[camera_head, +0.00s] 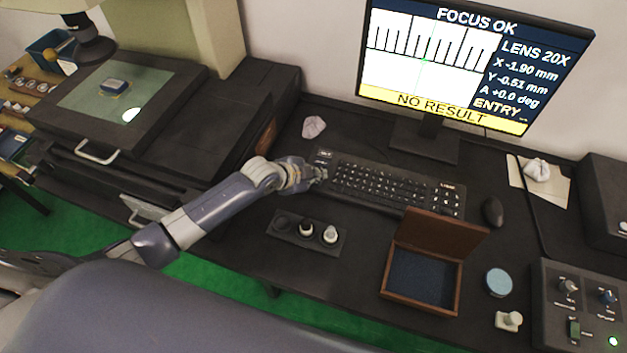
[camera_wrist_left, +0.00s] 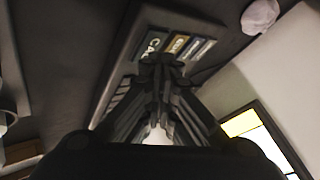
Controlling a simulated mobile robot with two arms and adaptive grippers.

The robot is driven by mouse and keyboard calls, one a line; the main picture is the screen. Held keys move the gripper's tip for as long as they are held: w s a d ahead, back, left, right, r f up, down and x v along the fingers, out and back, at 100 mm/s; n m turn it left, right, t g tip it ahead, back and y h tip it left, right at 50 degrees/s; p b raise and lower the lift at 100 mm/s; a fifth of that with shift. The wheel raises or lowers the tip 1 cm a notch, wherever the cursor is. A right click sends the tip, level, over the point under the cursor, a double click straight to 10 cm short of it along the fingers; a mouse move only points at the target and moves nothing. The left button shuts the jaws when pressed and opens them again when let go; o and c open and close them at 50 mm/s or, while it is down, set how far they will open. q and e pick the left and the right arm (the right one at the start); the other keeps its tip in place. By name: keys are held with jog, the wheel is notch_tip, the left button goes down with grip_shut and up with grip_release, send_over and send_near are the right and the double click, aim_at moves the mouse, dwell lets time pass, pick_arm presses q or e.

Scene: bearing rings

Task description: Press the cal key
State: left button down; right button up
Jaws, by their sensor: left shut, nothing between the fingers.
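The black keyboard (camera_head: 392,187) lies on the dark desk below the monitor. In the left wrist view its end shows a row of labelled keys, and the cal key (camera_wrist_left: 151,44) carries pale "CAL" lettering. My left gripper (camera_head: 318,174) is at the keyboard's left end in the head view. In the left wrist view the gripper (camera_wrist_left: 160,62) has its fingertips together and empty, right beside the cal key's lettering and covering part of the key row. I cannot tell whether the tips touch the key. My right gripper is not in view.
The monitor (camera_head: 470,62) reads "FOCUS OK", "NO RESULT" and "ENTRY". A tray with round pieces (camera_head: 285,236) lies in front of the keyboard. An open wooden box (camera_head: 421,300), a mouse (camera_head: 493,211) and a control box (camera_head: 550,300) are to the right. Crumpled paper (camera_head: 313,127) lies behind my gripper.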

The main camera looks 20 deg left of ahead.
aim_at(315, 183)
pick_arm(q)
jog(key=shift+f, duration=0.4)
dwell(0.8)
jog(key=shift+r+p, duration=0.65)
jog(key=shift+r, duration=0.15)
notch_tip(315, 183, up, 5)
jog(key=p, duration=0.5)
jog(key=shift+r, duration=0.1)
jog(key=shift+s, duration=0.1)
dwell(0.8)
